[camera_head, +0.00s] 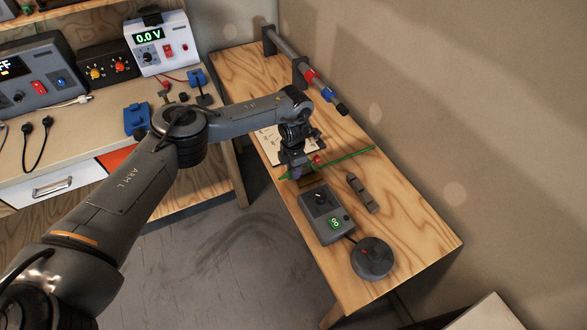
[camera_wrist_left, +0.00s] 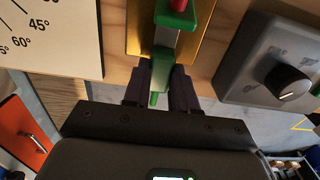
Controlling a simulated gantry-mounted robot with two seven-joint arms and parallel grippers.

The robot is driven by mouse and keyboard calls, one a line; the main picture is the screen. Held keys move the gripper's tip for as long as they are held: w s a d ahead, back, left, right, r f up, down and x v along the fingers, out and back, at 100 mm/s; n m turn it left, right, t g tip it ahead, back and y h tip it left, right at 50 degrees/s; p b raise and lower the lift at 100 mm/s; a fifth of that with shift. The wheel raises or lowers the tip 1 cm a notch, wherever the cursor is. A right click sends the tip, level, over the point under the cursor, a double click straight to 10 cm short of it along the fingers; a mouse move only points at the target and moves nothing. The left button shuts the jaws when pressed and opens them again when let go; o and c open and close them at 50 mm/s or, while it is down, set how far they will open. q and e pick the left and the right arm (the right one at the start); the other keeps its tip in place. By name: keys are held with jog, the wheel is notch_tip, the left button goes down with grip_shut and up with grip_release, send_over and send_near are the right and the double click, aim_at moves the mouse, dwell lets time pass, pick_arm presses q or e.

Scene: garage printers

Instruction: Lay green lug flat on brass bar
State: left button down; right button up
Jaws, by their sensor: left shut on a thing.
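My left gripper (camera_head: 294,174) is low over the bench at its left edge, and it also shows in the left wrist view (camera_wrist_left: 162,80). It is shut on the green lug (camera_wrist_left: 166,50), a green piece with a paler flat middle between the two dark fingers. A red part (camera_wrist_left: 180,5) sits at the lug's far end. The brass bar (camera_wrist_left: 137,30) is a golden strip behind and on both sides of the lug. The lug overlaps it in the picture; I cannot tell whether they touch. In the head view the bar is mostly hidden by the gripper. My right gripper is not in view.
A green cable (camera_head: 350,156) runs right from the gripper. Beside it are a white printed sheet (camera_head: 270,140), a grey box with a dial (camera_head: 322,212), a grey bracket (camera_head: 362,193) and a round dark base (camera_head: 371,258). A clamped rod (camera_head: 290,49) stands at the back.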

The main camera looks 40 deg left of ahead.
pick_arm(q)
jog(key=shift+f+b, duration=0.3)
jog(key=shift+f, duration=0.15)
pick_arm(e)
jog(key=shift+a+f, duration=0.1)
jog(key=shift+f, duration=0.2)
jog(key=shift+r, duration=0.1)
pick_arm(q)
jog(key=c, duration=0.8)
grip_release()
